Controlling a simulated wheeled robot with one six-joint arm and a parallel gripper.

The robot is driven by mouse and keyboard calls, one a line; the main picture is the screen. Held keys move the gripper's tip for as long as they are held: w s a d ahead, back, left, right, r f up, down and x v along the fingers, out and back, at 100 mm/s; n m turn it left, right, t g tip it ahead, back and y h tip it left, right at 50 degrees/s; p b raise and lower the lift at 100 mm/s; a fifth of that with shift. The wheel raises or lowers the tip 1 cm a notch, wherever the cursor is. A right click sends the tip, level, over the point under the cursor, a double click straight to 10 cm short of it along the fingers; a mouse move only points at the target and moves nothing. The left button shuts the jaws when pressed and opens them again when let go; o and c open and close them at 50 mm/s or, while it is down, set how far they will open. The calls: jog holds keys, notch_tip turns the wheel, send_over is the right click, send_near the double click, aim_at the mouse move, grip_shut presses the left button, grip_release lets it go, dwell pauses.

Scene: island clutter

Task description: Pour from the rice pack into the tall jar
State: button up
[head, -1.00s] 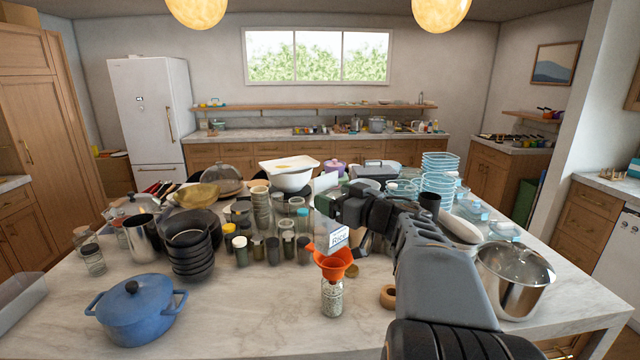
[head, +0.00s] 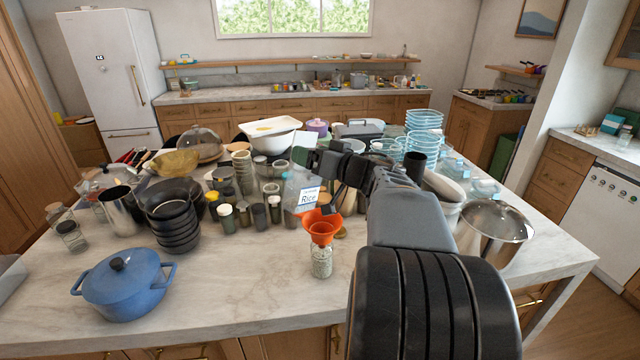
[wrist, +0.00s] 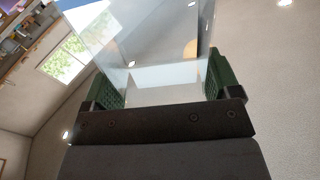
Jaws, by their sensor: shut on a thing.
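The rice pack (head: 308,196) is a clear pack with a white and blue "Rice" label. My gripper (head: 322,170) is shut on it and holds it just above and behind an orange funnel (head: 321,231). The funnel sits in the mouth of the tall jar (head: 321,263), a clear jar with pale, grainy contents, upright on the island. In the wrist view the clear pack (wrist: 150,45) lies between the green finger pads of my gripper (wrist: 163,82). The pack's opening is hidden, and I cannot see any rice falling.
Several small dark jars (head: 258,215) stand left of the funnel. Black bowls (head: 175,228) and a blue pot (head: 122,285) are further left. A steel pot (head: 492,235) stands right of my arm. The counter in front of the jar is clear marble.

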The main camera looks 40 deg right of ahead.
jog(key=shift+s+r+m+p, duration=0.15)
jog(key=shift+m+p, duration=0.25)
jog(key=shift+p, duration=0.65)
jog(key=shift+m+p, duration=0.3)
jog(key=shift+p, duration=0.5)
jog(key=shift+f, duration=0.2)
jog(key=shift+d+f+m, duration=0.1)
jog(key=shift+f+m, duration=0.15)
jog(key=shift+m, duration=0.65)
jog(key=shift+f, duration=0.1)
jog(key=shift+d+f+m, duration=0.1)
jog(key=shift+f+m, duration=0.25)
jog(key=shift+m, duration=0.45)
